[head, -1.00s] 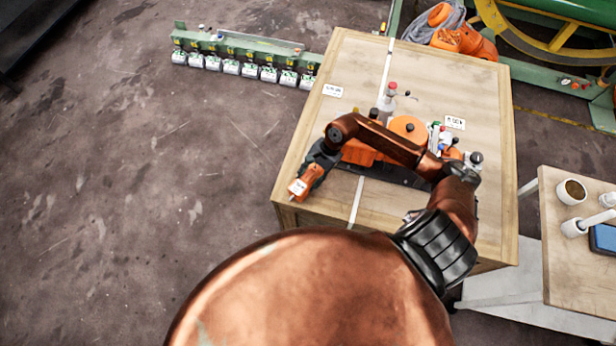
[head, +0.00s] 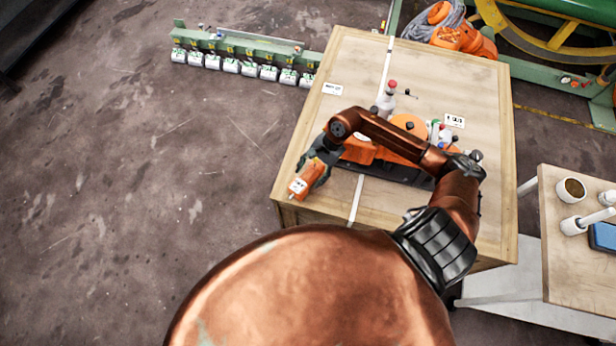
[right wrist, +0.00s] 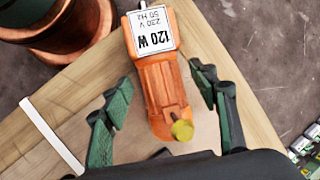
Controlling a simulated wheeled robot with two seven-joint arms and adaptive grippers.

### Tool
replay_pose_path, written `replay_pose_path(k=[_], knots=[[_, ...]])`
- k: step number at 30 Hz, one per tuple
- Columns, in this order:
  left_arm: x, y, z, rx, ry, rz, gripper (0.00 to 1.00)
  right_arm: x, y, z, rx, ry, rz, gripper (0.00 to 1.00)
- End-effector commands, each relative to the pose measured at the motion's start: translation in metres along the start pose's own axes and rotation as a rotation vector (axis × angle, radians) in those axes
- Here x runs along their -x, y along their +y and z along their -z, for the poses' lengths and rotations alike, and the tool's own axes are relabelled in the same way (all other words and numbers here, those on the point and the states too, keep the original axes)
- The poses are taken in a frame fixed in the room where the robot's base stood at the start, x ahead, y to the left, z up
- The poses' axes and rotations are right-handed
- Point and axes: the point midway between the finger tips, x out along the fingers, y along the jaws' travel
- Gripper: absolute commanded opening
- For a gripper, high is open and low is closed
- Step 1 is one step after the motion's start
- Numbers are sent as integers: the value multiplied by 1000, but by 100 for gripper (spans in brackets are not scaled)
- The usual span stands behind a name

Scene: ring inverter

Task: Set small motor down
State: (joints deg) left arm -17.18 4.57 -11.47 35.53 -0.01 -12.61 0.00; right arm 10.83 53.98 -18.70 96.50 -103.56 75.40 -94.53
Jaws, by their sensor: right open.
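The small motor (head: 303,182) is orange with a white label and lies at the near left corner of the wooden crate top. In the right wrist view the motor (right wrist: 160,85) shows "120 W, 230 V, 50 Hz" on its label and a yellow knob at its near end. My right gripper (head: 315,172) is over the motor. In the right wrist view its two dark green fingers (right wrist: 160,85) are open, one on each side of the motor, with gaps to its body. My left gripper is not in view.
A white line (head: 358,195) divides the wooden crate top (head: 475,80), which bears two white cards. Orange equipment and bottles stand mid-crate, partly behind my right arm. A side table (head: 555,265) with cups is at the right. A green rail with several units is at the upper left.

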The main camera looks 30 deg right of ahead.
Motion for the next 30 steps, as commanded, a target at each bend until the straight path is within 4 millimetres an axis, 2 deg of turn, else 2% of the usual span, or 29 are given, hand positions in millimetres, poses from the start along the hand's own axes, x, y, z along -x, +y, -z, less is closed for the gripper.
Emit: replay_pose_path(k=[3,9,15,20,30], knots=[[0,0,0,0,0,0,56,27,0,1,2,5,-1,54],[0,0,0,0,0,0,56,68,0,1,1,3,-1,54],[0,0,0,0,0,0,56,94,0,0,0,1,-1,54],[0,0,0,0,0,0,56,102,0,0,0,0,-1,54],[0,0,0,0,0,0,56,102,0,0,0,0,-1,54]])
